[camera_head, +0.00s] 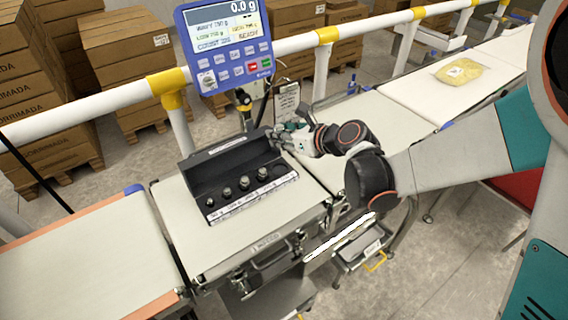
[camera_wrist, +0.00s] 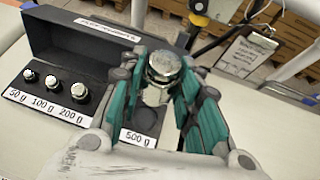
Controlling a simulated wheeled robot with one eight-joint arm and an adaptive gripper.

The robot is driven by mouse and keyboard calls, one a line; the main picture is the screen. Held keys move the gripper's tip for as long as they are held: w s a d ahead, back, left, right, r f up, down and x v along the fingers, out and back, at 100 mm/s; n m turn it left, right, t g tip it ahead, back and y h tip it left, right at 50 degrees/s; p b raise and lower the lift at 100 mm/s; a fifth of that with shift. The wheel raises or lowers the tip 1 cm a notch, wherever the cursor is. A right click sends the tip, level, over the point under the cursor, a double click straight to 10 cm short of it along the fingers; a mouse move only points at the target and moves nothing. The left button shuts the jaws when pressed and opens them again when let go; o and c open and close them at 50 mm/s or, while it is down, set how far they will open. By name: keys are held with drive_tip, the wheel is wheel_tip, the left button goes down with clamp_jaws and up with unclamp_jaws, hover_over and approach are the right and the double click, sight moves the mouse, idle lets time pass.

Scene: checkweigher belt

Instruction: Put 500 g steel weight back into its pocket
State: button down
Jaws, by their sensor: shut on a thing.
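My gripper (camera_head: 287,137) is shut on the shiny 500 g steel weight (camera_wrist: 162,70), which stands about upright between the teal-lined fingers in the wrist view. The black weight case (camera_head: 234,161) lies open on the weighing belt, its lid raised at the back. My gripper is at the case's right end, near the lid. The 500 g label (camera_wrist: 138,138) shows below the fingers. In the head view a dark, empty-looking pocket (camera_head: 263,173) is at the right of the row.
Three smaller weights, 50 g (camera_wrist: 30,76), 100 g (camera_wrist: 52,82) and 200 g (camera_wrist: 79,91), sit in their pockets. The blue display (camera_head: 228,45) stands behind the case and reads 0.0 g. A yellow bag (camera_head: 461,71) lies on the far right belt.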

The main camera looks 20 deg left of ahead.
wheel_tip(320, 180, down, 11)
drive_tip(key=b, duration=0.3)
drive_tip(key=shift+r, duration=0.15)
drive_tip(key=shift+b, duration=0.4)
drive_tip(key=c, duration=1.2)
unclamp_jaws()
drive_tip(key=shift+r, duration=0.1)
drive_tip(key=p+v, duration=0.3)
drive_tip(key=v, duration=0.9)
drive_tip(key=shift+d, duration=0.1)
